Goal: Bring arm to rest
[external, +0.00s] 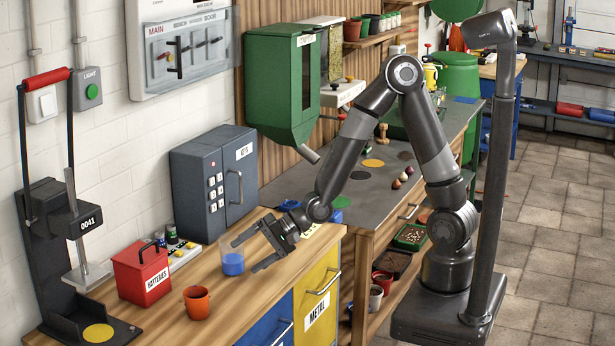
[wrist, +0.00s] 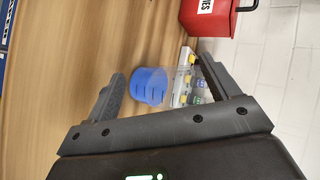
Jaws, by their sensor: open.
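My gripper (external: 254,247) is open and empty above the front part of the wooden workbench, at the end of my bent arm. Its two fingers are spread wide in the wrist view (wrist: 165,85). A clear cup with blue content (external: 232,262) stands on the bench just beyond the fingers. In the wrist view the cup (wrist: 150,86) appears between the fingers, and I cannot tell whether either finger touches it.
A red batteries box (external: 141,275), an orange cup (external: 196,302) and a battery tray (external: 178,250) stand on the bench. A grey key cabinet (external: 214,182) is behind. A black press (external: 50,230) stands left. A green dispenser (external: 287,85) hangs over the grey counter.

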